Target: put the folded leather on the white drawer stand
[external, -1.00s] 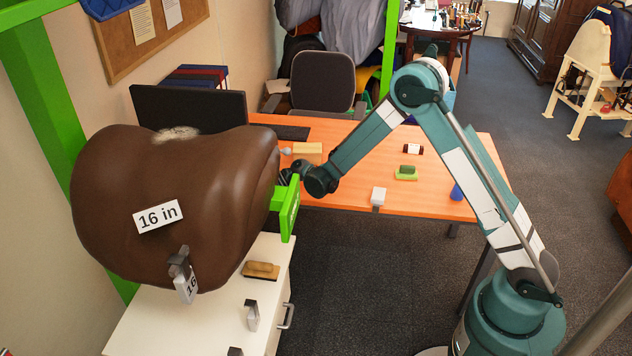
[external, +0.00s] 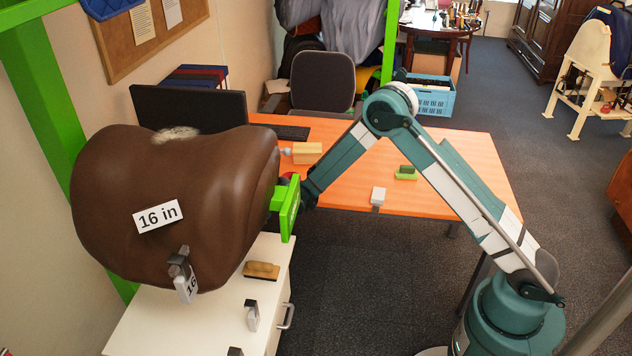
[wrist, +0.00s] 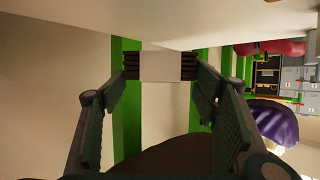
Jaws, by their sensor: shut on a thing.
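In the external view my gripper and the leather are hidden behind the green bracket at the saddle's right side. The white drawer stand (external: 150,325) is at lower left, below the big brown saddle. A pale flat surface (wrist: 90,25) spans the top of the wrist view beside the leather; I cannot tell whether they touch.
The brown saddle (external: 225,205) with a "16 in" tag overhangs the stand. The green bracket (external: 288,208) juts out near my wrist. A wooden brush (external: 261,271) and a grey-white clip (external: 251,315) occupy the stand. The orange desk (external: 350,185) is behind.

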